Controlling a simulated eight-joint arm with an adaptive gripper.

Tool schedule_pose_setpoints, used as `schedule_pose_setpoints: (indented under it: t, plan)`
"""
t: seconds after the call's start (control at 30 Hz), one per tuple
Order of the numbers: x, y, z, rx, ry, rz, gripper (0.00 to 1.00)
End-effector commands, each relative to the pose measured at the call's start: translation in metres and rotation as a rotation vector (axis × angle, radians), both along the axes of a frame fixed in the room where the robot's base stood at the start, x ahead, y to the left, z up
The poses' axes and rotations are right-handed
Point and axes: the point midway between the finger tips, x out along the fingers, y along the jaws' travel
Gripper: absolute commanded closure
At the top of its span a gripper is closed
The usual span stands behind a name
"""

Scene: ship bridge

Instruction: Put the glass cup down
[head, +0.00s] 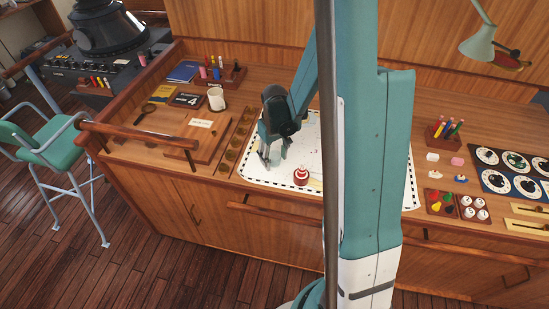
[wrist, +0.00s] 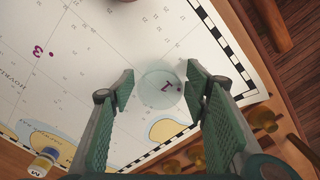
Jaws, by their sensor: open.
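The glass cup (wrist: 163,86) is clear and hard to see. In the wrist view it shows as a faint round outline on the white chart (wrist: 95,60), over the printed number 1. My gripper (wrist: 160,74) is open, with one finger on either side of the cup, and a gap shows between the cup and the left finger. In the head view my gripper (head: 272,155) points down at the left part of the chart (head: 260,177). The cup cannot be made out clearly there.
A red and white piece (head: 301,177) stands on the chart right of my gripper. A wooden strip with brass pieces (head: 236,142) lies left of the chart. A wooden rail (head: 280,212) runs along the front edge.

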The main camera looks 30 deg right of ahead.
Motion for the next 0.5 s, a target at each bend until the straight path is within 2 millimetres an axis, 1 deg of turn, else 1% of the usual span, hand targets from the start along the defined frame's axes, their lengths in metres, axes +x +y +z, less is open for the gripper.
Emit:
schedule_pose_setpoints:
  t: [0.27,0.37,0.5]
  plan:
    - [0.000,0.000,0.004,0.000,0.000,0.000,0.54]
    - [0.000,0.000,0.007,0.000,0.000,0.000,0.54]
    - [0.000,0.000,0.017,0.000,0.000,0.000,0.54]
